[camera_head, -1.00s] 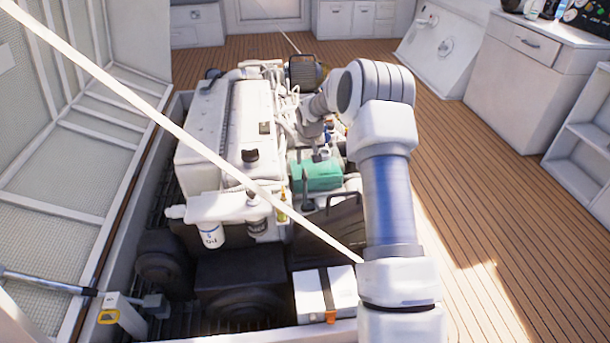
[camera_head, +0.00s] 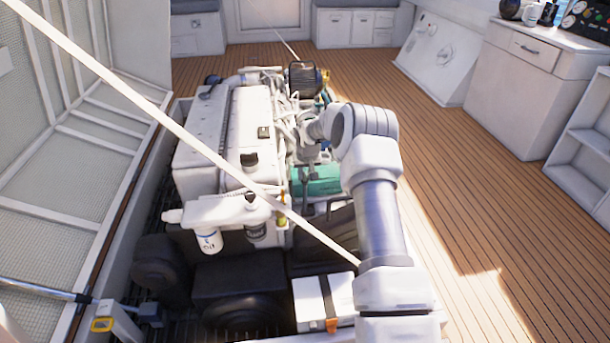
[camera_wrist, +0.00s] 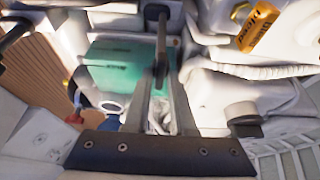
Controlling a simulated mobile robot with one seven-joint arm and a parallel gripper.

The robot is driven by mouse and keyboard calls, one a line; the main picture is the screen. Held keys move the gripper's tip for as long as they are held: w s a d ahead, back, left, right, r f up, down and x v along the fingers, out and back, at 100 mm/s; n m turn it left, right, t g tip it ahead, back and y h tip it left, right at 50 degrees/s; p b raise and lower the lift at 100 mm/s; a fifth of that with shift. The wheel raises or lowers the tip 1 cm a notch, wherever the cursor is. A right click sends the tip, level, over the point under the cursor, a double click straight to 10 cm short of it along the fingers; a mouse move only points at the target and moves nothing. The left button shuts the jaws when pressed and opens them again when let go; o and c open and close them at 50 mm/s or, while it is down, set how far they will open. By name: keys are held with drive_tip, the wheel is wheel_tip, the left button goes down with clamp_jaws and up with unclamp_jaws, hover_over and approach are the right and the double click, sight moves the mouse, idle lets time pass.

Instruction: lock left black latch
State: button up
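A black latch with a ringed top and a thin shaft (camera_wrist: 158,28) stands in front of a teal box (camera_wrist: 115,65) in the wrist view. My gripper (camera_wrist: 161,78) points at it, its two grey fingers apart, with the lower shaft between or just beyond the fingertips. I cannot tell whether they touch it. In the head view the teal box (camera_head: 318,181) is on the engine's right side, with dark upright parts in front of it. My gripper is small there and hard to make out. A second black handle (camera_wrist: 14,34) is at the wrist view's upper left.
The white engine (camera_head: 225,135) fills the open hatch. An oil filter (camera_head: 208,241) and a white box with a dark strap (camera_head: 310,302) are near the front. A pale bar (camera_head: 130,105) crosses the head view. Wooden floor (camera_head: 470,200) is clear at right.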

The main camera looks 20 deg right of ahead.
clamp_jaws()
drive_tip(key=shift+m, duration=0.3)
drive_tip(key=shift+a+m+h, duration=0.15)
drive_tip(key=shift+m+h, duration=0.15)
drive_tip(key=shift+m, duration=0.3)
drive_tip(key=m+g+h, duration=0.1)
drive_tip(key=m, duration=0.3)
drive_tip(key=shift+w, duration=0.1)
drive_tip(key=m, duration=0.2)
drive_tip(key=m+g+h, duration=0.1)
drive_tip(key=m, duration=0.1)
drive_tip(key=shift+w+m+h, duration=0.1)
drive_tip(key=shift+m+h, duration=0.2)
drive_tip(key=shift+m, duration=0.1)
drive_tip(key=shift+w+m+g, duration=0.1)
drive_tip(key=shift+m+g, duration=0.7)
drive_tip(key=shift+m, duration=0.7)
drive_tip(key=shift+w+m, duration=0.1)
drive_tip(key=shift+m, duration=0.7)
